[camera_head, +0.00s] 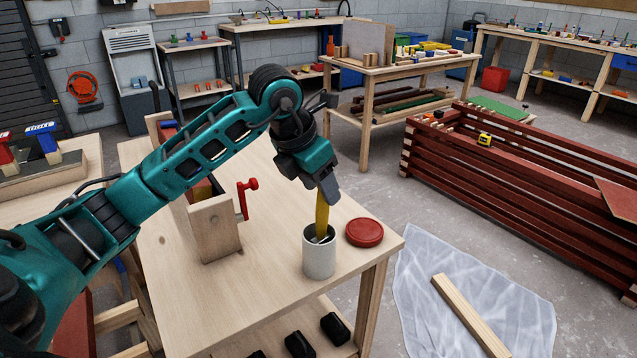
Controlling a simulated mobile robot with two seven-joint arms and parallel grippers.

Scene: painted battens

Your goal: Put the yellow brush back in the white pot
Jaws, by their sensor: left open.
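The yellow brush (322,214) stands nearly upright in the white pot (319,258), with its lower end inside the rim. The pot stands on the wooden table (275,285) near its right front corner. My left gripper (329,193) is right above the pot, pointing down at the brush's upper end. It is open, and its fingers overlap the top of the handle in this view. I cannot tell whether they touch it. The part of the brush inside the pot is hidden. My right gripper is out of view.
A red round lid (364,232) lies just right of the pot. A wooden box (214,229) with a red clamp handle (246,196) stands to the left. Dark red battens (520,185) are stacked at right. A plastic sheet (475,300) with a bare batten (470,315) lies on the floor.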

